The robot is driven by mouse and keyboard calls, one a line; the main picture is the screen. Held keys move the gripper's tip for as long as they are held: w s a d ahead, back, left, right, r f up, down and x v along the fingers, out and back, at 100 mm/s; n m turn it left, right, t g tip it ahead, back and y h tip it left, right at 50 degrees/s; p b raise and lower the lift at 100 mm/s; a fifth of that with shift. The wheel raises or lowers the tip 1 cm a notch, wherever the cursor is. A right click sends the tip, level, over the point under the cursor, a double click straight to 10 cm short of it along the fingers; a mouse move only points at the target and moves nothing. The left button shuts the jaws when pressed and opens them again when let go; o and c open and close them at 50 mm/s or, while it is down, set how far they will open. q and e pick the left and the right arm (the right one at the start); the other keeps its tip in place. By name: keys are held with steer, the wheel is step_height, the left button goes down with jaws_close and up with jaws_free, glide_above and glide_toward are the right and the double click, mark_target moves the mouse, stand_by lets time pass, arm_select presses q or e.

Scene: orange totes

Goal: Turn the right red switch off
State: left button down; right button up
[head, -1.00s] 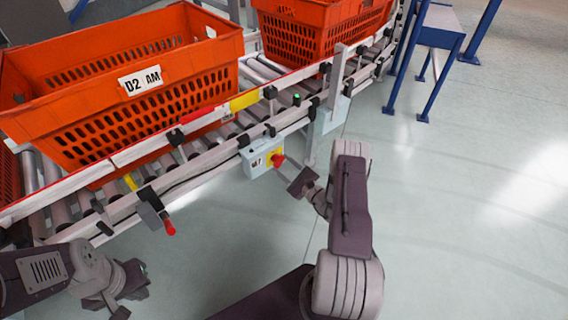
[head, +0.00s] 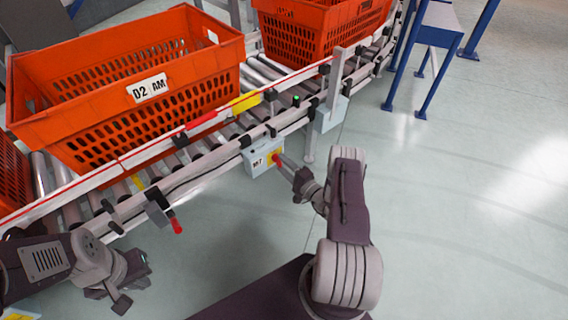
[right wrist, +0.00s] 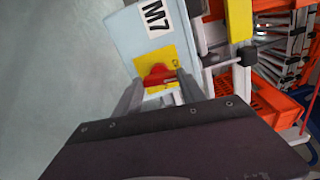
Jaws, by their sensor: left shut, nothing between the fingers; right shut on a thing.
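The right red switch (right wrist: 157,75) is a red knob on a yellow plate on the front of a pale blue box (head: 257,160) marked M7, fixed to the conveyor's side. My right gripper (head: 284,163) is at the box; in the right wrist view its two fingers (right wrist: 160,88) are on either side of the knob and shut on it. The knob's lower part is partly hidden by the gripper. Another red-tipped control (head: 177,226) hangs from the conveyor rail further left. My left gripper (head: 123,297) is shut and empty, low at the left, clear of the conveyor.
An orange tote (head: 205,95) labelled D2 AM sits on the roller conveyor (head: 108,210). A second orange tote (head: 325,30) is further back. A blue-legged stand (head: 440,17) is at the back right. The floor (head: 460,190) to the right is clear.

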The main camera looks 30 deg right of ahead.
steer(key=shift+n, duration=0.5)
steer(key=shift+p, duration=0.3)
steer(key=o, duration=1.4)
steer(key=shift+c, duration=0.2)
steer(key=s+d+p, duration=0.1)
steer(key=s+p, duration=0.3)
steer(key=s, duration=0.5)
steer(key=shift+d, duration=0.3)
steer(key=shift+w+n, duration=0.1)
steer(key=shift+n, duration=0.2)
